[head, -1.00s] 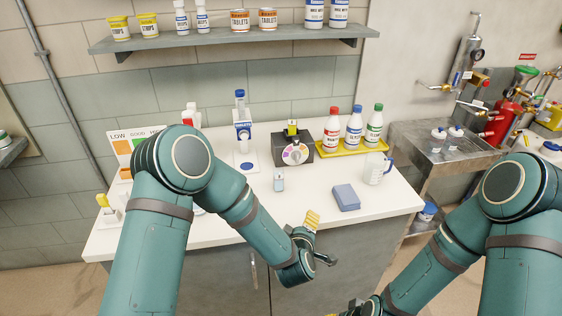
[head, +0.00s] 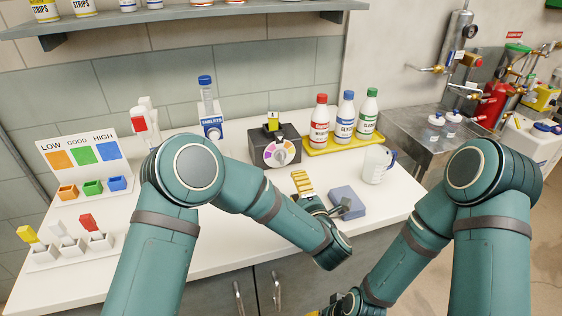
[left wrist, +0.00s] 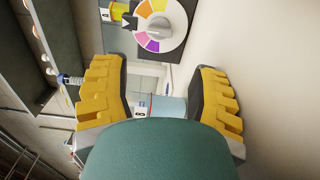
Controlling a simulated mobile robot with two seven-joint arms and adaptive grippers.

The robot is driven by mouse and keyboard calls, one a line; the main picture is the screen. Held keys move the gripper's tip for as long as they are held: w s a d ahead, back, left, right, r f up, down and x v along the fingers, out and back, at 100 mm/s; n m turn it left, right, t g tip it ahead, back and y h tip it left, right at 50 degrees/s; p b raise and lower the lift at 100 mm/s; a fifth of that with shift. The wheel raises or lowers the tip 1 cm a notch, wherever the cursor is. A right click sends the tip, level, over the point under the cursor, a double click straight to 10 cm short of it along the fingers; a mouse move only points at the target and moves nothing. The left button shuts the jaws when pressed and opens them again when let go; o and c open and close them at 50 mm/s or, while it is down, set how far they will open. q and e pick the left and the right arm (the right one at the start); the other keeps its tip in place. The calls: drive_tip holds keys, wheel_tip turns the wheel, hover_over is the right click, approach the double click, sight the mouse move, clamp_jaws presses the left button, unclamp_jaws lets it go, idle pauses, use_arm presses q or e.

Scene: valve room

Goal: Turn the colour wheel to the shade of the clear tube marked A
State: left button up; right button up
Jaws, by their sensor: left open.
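The colour wheel (head: 279,153) has several coloured segments round a pale hub and sits on the front of a black box (head: 258,135). A tube with yellow contents (head: 273,120) stands in the top of the box; I cannot read a mark A on it. The wheel (left wrist: 160,25) and yellow tube (left wrist: 118,12) also show in the left wrist view. My left gripper (head: 322,192) is open, in front of the box and right of the wheel, apart from it. My right gripper (head: 320,311) barely shows at the bottom edge; its jaws cannot be made out.
Bottles stand on a yellow tray (head: 345,145) to the right. A pale-blue container (left wrist: 168,105) shows between the fingers in the wrist view. A LOW/GOOD/HIGH board (head: 82,160) stands left.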

sight(283, 160)
use_arm(q)
drive_tip(key=b+x, duration=0.1)
drive_tip(key=x, duration=1.2)
drive_tip(key=shift+a, duration=0.1)
drive_tip(key=shift+o, duration=0.2)
drive_tip(key=c, duration=1)
